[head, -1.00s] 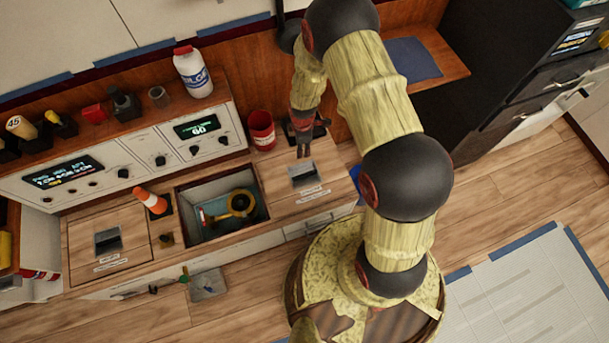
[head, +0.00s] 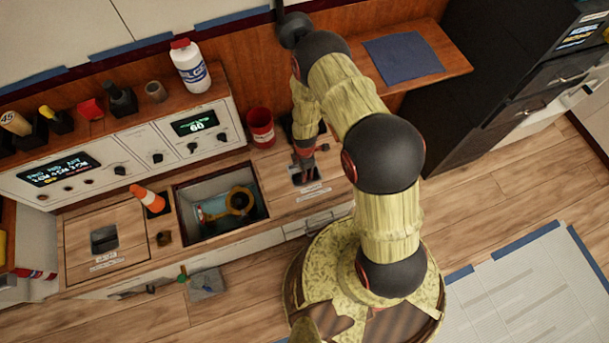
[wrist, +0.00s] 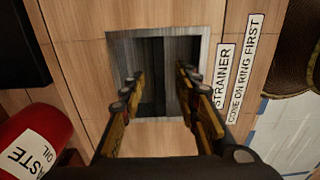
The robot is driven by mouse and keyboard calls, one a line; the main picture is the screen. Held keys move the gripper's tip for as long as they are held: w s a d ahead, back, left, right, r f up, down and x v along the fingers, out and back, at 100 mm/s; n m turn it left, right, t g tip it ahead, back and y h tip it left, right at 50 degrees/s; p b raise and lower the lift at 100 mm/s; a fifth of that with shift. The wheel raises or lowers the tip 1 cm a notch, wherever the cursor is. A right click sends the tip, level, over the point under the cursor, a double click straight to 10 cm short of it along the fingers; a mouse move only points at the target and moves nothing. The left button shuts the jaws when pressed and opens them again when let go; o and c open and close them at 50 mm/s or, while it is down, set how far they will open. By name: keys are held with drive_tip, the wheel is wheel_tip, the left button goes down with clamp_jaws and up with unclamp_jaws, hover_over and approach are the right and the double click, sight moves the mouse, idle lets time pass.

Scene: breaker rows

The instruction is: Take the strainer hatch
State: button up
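The strainer hatch (head: 285,202) is a wooden panel right of the open bay, lying flat in the counter. In the wrist view its metal-lined recess (wrist: 120,60) holds a dark bar (wrist: 158,76) across the middle. A label (wrist: 222,80) beside it reads "STRAINER", and another (wrist: 241,70) reads "CONE ON RING FIRST". My gripper (wrist: 160,76) is open over the recess, with one finger on each side of the bar; whether they touch it I cannot tell. In the head view my gripper (head: 305,168) points down at the hatch and partly hides the recess.
The open bay (head: 183,206) to the left holds a yellow ring (head: 240,201) and a bluish cylinder. An orange cone (head: 146,198) stands tilted left of the bay. A red can (head: 261,128) stands close behind the hatch. Another hatch (head: 80,235) lies at far left.

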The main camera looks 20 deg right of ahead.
drive_tip(key=shift+f, duration=0.6)
drive_tip(key=shift+c, duration=0.8)
drive_tip(key=shift+r, duration=0.1)
clamp_jaws()
drive_tip(key=shift+w, duration=0.1)
